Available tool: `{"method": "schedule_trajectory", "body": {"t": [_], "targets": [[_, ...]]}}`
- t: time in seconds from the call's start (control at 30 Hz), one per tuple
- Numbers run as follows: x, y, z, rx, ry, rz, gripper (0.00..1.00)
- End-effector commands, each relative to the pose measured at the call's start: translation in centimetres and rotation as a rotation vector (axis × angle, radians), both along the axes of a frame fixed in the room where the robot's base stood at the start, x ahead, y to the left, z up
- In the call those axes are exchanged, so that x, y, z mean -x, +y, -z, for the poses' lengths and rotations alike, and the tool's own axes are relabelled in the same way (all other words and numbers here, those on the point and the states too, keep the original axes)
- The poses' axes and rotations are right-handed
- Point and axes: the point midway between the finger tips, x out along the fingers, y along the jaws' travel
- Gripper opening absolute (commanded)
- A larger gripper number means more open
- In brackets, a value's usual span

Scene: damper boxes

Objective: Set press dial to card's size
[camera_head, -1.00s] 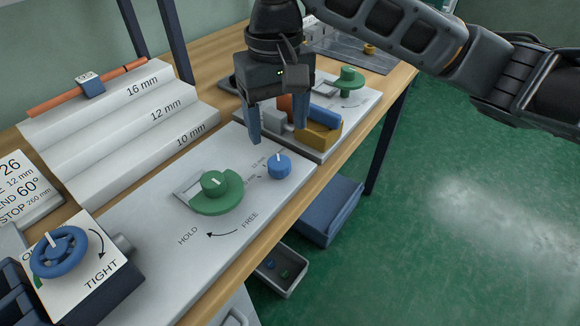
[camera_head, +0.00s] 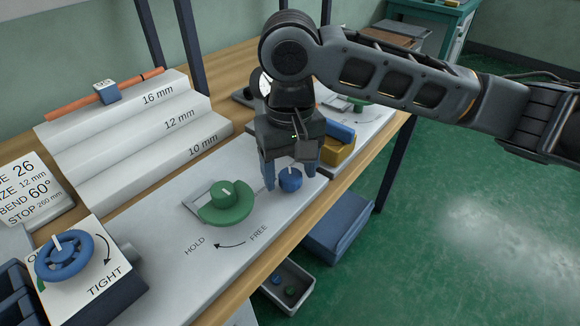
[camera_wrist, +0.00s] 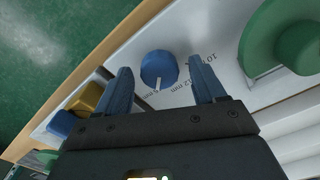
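The press dial is a blue round knob (camera_head: 290,180) with a white pointer line, on the pale plate. It also shows in the wrist view (camera_wrist: 159,69), where its pointer aims down the picture, near a partly hidden mm label; 12 mm and 10 labels are further right. My gripper (camera_head: 291,183) is open, fingers pointing down around the dial; the wrist view shows its blue fingers (camera_wrist: 160,88) apart, with clear gaps to the knob. The card (camera_head: 30,190) at the left reads size 12 mm, bend 60°, stop 260 mm.
A green lever knob (camera_head: 226,203) marked HOLD and FREE stands left of the dial. A blue handwheel (camera_head: 64,254) marked TIGHT is at front left. A stepped white rack (camera_head: 130,135) is behind. A yellow and blue block (camera_head: 338,150) stands just beyond my gripper.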

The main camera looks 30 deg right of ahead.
Motion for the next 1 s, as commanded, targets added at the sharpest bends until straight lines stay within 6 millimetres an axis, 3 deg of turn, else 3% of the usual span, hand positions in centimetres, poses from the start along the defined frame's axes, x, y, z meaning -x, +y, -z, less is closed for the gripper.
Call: {"method": "schedule_trajectory", "body": {"t": [0.07,0.57,1.0], "targets": [[0.0,0.0,-0.01,0.0,0.0,0.0,0.62],[0.0,0.01,-0.03,0.0,0.0,0.0,0.14],[0.01,0.07,-0.21,-0.003,0.001,-0.104,0.14]]}}
